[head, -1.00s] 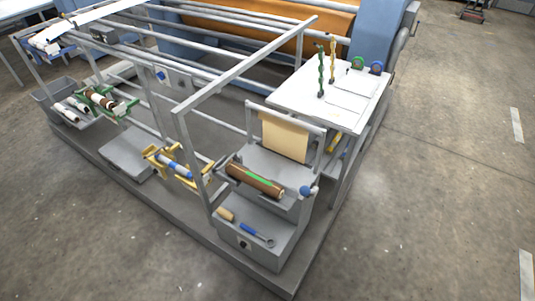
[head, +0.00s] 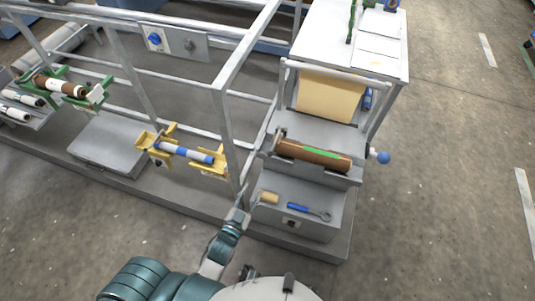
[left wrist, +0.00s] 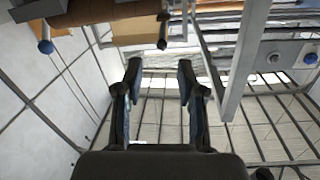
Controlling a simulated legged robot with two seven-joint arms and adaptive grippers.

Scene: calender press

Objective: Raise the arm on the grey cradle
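The grey cradle (head: 310,170) stands on the right of the frame's platform in the head view. It bears a brown roll (head: 330,160) with a green stripe. In the left wrist view the brown roll (left wrist: 110,12) and blue knob (left wrist: 45,47) show at the top left, upside down. My left gripper (head: 245,192) is left of and below the cradle, apart from it. Its fingers are open and empty in the left wrist view (left wrist: 159,78).
A grey upright post (head: 228,140) stands close beside my left gripper. A yellow cradle (head: 185,153) and a green cradle (head: 65,88) stand to the left. A wrench (head: 310,211) and a tan roll (head: 268,197) lie on the step below the grey cradle. Floor at right is clear.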

